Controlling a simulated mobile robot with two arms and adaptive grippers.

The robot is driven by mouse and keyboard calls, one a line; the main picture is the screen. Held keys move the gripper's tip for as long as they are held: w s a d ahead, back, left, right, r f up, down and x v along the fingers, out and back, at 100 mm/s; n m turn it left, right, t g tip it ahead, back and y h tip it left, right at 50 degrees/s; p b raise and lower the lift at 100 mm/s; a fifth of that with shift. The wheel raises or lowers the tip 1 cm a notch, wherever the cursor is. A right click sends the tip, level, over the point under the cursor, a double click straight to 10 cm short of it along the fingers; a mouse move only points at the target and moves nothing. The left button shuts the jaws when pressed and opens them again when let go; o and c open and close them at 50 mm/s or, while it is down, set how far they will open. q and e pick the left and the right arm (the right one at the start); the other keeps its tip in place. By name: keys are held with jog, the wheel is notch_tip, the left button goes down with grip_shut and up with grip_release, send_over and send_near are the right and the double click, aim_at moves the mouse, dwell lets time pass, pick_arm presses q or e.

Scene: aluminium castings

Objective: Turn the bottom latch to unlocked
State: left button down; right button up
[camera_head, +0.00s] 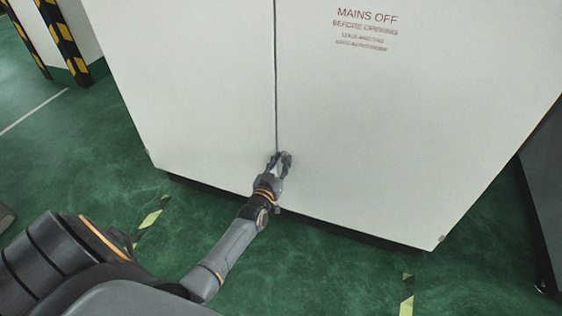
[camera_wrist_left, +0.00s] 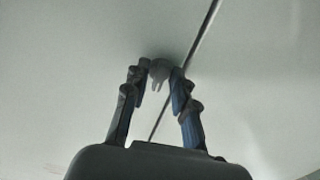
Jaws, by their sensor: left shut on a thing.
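The bottom latch (camera_wrist_left: 158,72) is a small grey piece on the pale cabinet front, beside the dark door seam, in the left wrist view. My left gripper (camera_head: 279,162) is low on the cabinet front, at the seam between the two doors. In the left wrist view its two fingers (camera_wrist_left: 160,80) stand on either side of the latch and are shut on it. In the head view the fingers hide the latch. I cannot tell clearly which way the latch is turned. My right gripper is not in view.
The white cabinet (camera_head: 380,130) carries red lettering (camera_head: 366,27) on its right door. The green floor (camera_head: 330,280) in front has worn yellow tape (camera_head: 407,295). A dark unit (camera_head: 545,190) stands at the right. A black-and-yellow striped post (camera_head: 65,42) stands at the upper left.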

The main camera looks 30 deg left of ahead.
pick_arm(q)
jog(key=c, duration=1.4)
grip_release()
jog(key=v, duration=1.2)
jog(key=shift+f, duration=0.1)
